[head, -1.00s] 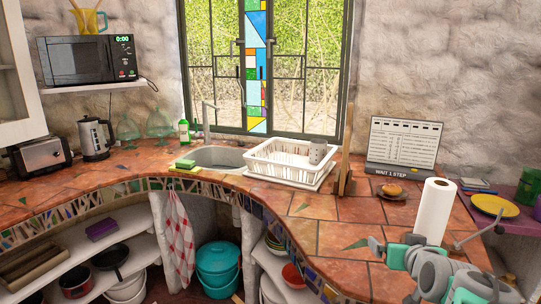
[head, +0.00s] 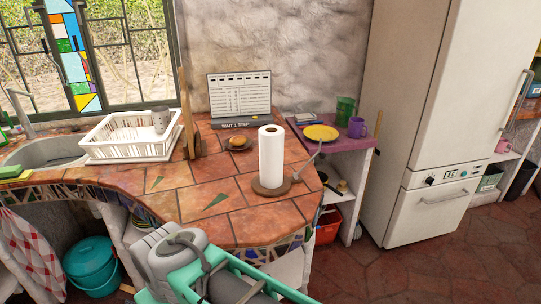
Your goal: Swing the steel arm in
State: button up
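The steel arm (head: 308,163) is a thin rod on the paper towel holder. It slants up and out to the right from the round wooden base (head: 287,190), apart from the white paper roll (head: 271,155). Its tip has a small knob, out past the counter's right edge. The roll stands upright on the base near the right end of the tiled counter. Grey and teal links of my own arm fill the bottom of the head view, in front of the counter. My gripper's fingertips do not show.
A white dish rack (head: 130,140) stands at the left by the sink. A bun (head: 238,142) on a small board and a card display (head: 240,100) are behind the roll. A fridge (head: 440,120) stands right.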

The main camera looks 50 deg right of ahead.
aim_at(322, 156)
jog(key=u, duration=2.45)
jog(key=k, duration=2.05)
jog(key=z, duration=0.45)
jog(key=i, duration=0.75)
jog(key=z, duration=0.05)
